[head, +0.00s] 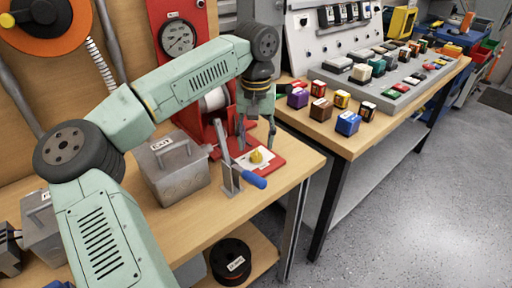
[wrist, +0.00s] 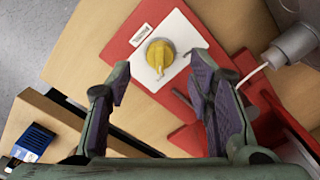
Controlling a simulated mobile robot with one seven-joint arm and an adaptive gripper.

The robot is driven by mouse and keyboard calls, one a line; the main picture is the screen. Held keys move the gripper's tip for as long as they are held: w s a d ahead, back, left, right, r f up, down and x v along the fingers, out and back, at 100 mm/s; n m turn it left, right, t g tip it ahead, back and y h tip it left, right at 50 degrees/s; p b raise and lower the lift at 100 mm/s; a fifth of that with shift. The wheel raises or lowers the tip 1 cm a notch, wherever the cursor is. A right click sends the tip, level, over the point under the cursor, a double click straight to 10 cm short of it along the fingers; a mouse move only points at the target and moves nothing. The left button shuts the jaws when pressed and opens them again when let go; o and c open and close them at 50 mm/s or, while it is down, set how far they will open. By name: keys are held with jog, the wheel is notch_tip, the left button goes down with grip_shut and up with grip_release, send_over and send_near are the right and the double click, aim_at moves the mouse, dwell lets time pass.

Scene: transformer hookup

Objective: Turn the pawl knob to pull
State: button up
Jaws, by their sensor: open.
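The pawl knob is a yellow knob (head: 256,157) on a white plate set on a red base, on the wooden bench. In the wrist view the yellow knob (wrist: 160,53) sits on the white plate (wrist: 181,30), just beyond and between the fingertips. My gripper (head: 257,133) hangs above and slightly left of the knob in the head view. Its purple-padded fingers (wrist: 160,80) are spread wide, empty and apart from the knob. A small label (wrist: 141,35) lies beside the knob; its text is too small to read.
A lever with a blue handle (head: 254,180) stands just in front of the knob. A red stand with a gauge (head: 178,38) rises behind. Coloured blocks (head: 347,122) sit on the right table.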

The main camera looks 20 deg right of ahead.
aim_at(256, 152)
notch_tip(256, 152, up, 8)
jog(key=shift+r, duration=0.25)
jog(key=shift+s+f, duration=0.1)
dwell(0.4)
